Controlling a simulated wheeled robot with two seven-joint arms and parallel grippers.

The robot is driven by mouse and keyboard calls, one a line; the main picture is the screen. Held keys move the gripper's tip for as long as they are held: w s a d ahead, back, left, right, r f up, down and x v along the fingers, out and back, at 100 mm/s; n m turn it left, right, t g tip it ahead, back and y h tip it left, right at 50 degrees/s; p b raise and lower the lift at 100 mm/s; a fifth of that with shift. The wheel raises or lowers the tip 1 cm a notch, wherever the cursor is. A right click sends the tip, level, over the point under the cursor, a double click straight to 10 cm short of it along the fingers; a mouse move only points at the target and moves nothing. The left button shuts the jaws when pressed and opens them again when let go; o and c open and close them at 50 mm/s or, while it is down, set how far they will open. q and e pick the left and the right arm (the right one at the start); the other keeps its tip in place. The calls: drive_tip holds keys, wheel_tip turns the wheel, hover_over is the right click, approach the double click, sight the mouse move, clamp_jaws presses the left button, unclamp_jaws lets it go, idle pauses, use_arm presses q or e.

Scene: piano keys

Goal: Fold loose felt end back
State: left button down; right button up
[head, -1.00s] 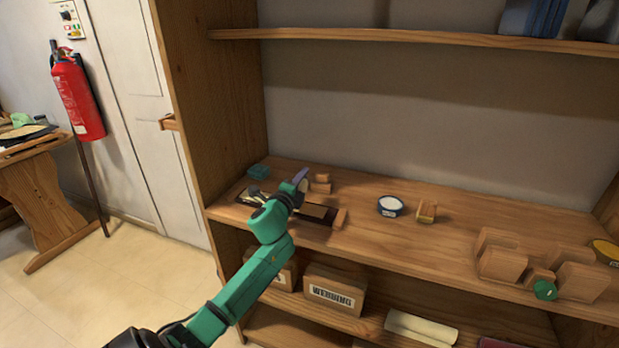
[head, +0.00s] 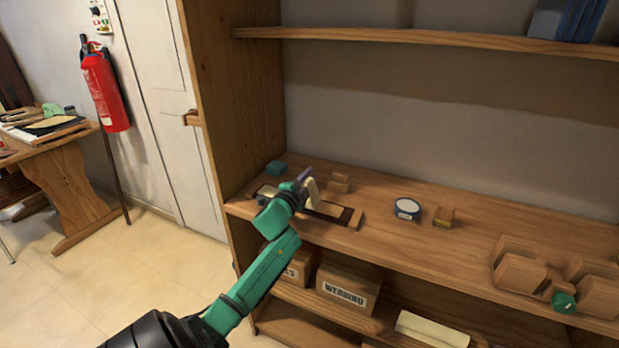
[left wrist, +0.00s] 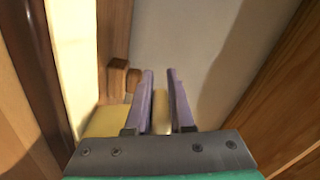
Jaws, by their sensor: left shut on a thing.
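My left gripper (head: 304,178), with purple fingers on a green arm, is over the dark strip-shaped board (head: 335,213) on the shelf. A pale yellow surface (left wrist: 103,122) lies left of the fingers. The arm hides part of the board and the grip point in the head view. My right gripper is out of view.
A blue-rimmed tape roll (head: 407,209) and larger wooden blocks (head: 518,268) are to the right. The cabinet side wall (head: 235,120) is close at left.

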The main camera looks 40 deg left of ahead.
use_arm(q)
drive_tip(key=c, duration=0.8)
unclamp_jaws()
drive_tip(key=v, duration=1.4)
drive_tip(key=shift+s+d+b, duration=0.2)
drive_tip(key=shift+s+b, duration=0.1)
drive_tip(key=shift+b, duration=0.1)
